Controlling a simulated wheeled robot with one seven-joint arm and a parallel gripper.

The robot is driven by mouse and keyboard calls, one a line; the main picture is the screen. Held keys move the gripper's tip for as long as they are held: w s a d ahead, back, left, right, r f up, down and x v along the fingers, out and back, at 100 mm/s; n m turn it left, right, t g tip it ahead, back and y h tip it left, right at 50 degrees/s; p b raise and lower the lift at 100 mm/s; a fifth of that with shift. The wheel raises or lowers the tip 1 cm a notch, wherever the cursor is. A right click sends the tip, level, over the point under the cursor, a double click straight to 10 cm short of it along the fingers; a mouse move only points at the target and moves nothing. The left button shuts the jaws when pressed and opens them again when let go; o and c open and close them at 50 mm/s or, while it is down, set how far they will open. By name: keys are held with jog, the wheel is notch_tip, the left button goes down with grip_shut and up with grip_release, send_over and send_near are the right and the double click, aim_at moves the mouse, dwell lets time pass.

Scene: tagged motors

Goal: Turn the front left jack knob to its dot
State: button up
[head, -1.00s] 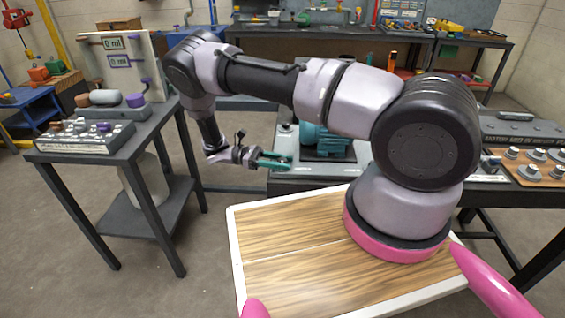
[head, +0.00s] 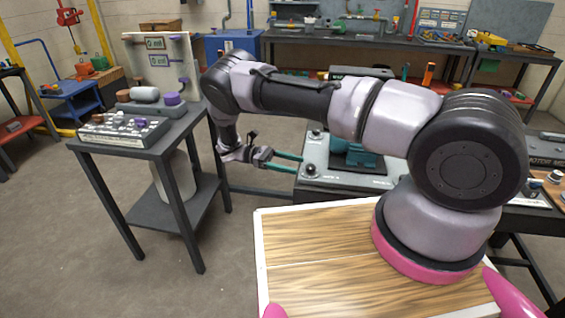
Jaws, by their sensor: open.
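My gripper (head: 291,162) has two teal fingers pointing right, apart with nothing between them. It is at the left edge of a grey motor base plate (head: 345,181). A small round grey knob (head: 311,168) at the plate's front left corner is just right of the fingertips. It looks like the front left jack knob, and the gap to the fingers is hard to judge. Another small knob (head: 316,128) shows at the plate's back left. A teal motor (head: 358,156) sits on the plate, partly hidden by my arm. The dot is too small to make out.
A dark side table (head: 160,150) at left carries a knobbed panel (head: 124,131) and an upright board with displays (head: 160,62). A workbench (head: 375,42) stands at the back. The floor between side table and motor stand is clear.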

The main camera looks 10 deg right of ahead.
jog(key=shift+v, duration=2.15)
jog(key=w+d+r+m+t+y, duration=0.1)
jog(key=d+r+m+y, duration=0.35)
jog(key=r, duration=1.05)
jog(key=d+r+m+t+y, duration=0.1)
jog(key=d+r+y, duration=0.55)
jog(key=r, duration=0.85)
jog(key=s+d+r+m+t+y, duration=0.2)
jog(key=s+r+m+t, duration=0.3)
jog(key=s, duration=0.5)
jog(key=s+d+r+m+t+y, duration=0.3)
jog(key=s+r+m+t, duration=0.3)
jog(key=s+r+t, duration=0.3)
notch_tip(320, 180, up, 3)
jog(key=shift+s+f+y, duration=0.15)
jog(key=shift+s+y, duration=0.45)
jog(key=shift+y, duration=0.3)
